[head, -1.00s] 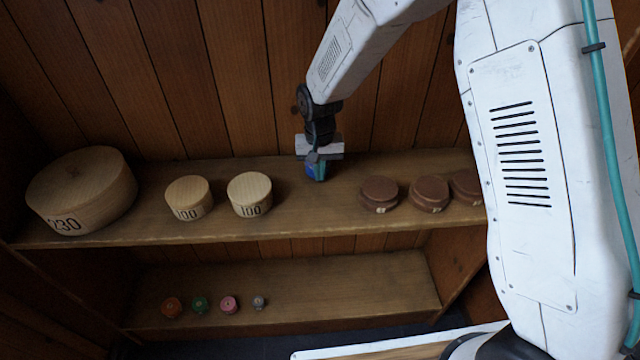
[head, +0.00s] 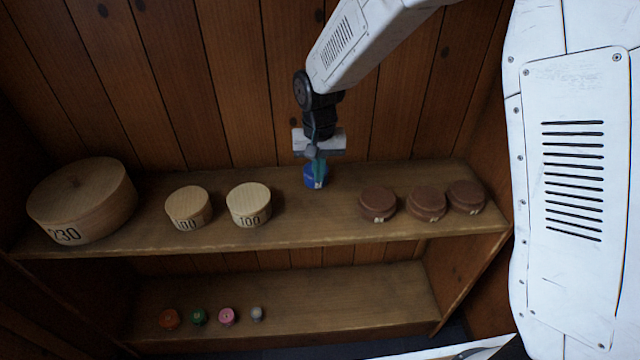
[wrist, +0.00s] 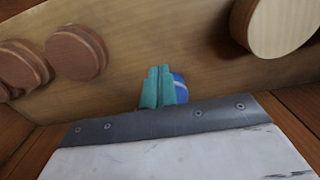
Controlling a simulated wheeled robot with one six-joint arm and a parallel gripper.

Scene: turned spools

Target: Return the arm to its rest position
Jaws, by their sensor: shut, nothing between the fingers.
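My gripper (head: 318,172) hangs from my arm over the upper shelf, between the pale wooden spools and the brown ones. Its teal fingers are together, and they also show shut in the wrist view (wrist: 158,88). A small blue spool (head: 311,180) stands on the shelf right at the fingertips, partly hidden behind them. In the wrist view the blue spool (wrist: 180,88) shows beside the fingers, not between them. Whether the fingers touch it I cannot tell.
On the upper shelf (head: 290,228) stand a large "230" spool (head: 85,205), two "100" spools (head: 187,208) (head: 249,205) and three brown spools (head: 378,204) (head: 428,203) (head: 466,196). Several small coloured spools (head: 228,316) stand on the lower shelf. Wooden panelling (head: 230,80) closes the back.

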